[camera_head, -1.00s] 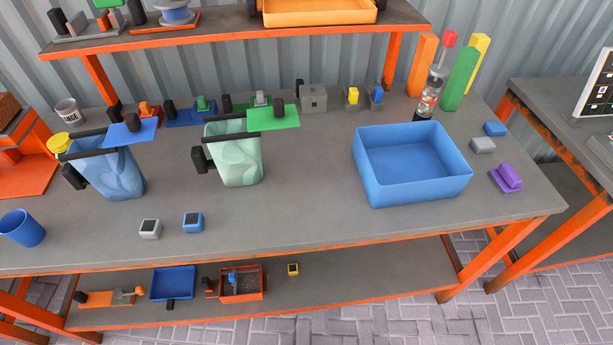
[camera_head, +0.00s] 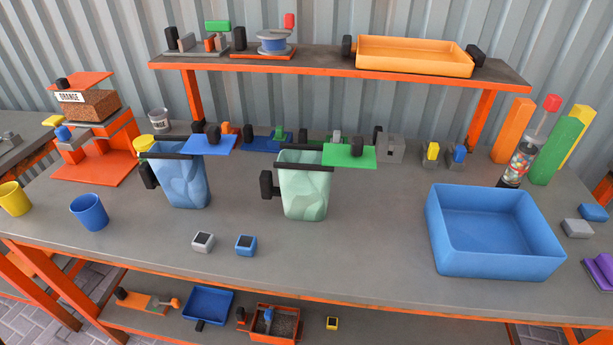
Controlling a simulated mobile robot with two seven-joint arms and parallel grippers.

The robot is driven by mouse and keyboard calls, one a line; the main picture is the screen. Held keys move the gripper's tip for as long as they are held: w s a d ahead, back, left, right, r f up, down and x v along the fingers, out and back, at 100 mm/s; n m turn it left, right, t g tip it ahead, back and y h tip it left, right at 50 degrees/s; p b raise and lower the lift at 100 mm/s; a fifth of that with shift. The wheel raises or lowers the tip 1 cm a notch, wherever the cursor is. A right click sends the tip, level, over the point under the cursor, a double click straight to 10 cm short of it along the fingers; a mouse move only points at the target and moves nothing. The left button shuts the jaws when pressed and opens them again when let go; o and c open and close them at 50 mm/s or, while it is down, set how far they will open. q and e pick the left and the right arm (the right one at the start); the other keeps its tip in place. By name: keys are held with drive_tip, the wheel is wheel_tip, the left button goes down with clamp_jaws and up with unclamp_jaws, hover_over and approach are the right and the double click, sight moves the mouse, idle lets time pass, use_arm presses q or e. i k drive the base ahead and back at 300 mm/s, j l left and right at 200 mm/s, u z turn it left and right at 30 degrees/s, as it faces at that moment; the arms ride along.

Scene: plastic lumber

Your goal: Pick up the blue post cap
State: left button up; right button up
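A small blue block with a dark square top, which looks like the blue post cap (camera_head: 246,245), sits on the grey workbench (camera_head: 360,262) near its front edge. A similar light grey cap (camera_head: 203,242) sits just to its left, apart from it. Another small blue block (camera_head: 593,212) lies at the far right of the bench; I cannot tell what it is. Neither of my grippers shows in the head view.
A blue bin (camera_head: 157,185) and a pale green bin (camera_head: 303,190) stand behind the caps. A large blue tray (camera_head: 495,262) is on the right. A blue cup (camera_head: 89,212) stands left. The lower shelf holds a blue tray (camera_head: 208,303). The bench between cap and large tray is clear.

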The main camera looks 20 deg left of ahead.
sight(246, 244)
drive_tip(key=u, duration=1.25)
drive_tip(key=i+l, duration=0.1)
drive_tip(key=l, duration=0.15)
drive_tip(key=i+l+z, duration=0.15)
drive_tip(key=k+l, duration=0.05)
drive_tip(key=l, duration=0.05)
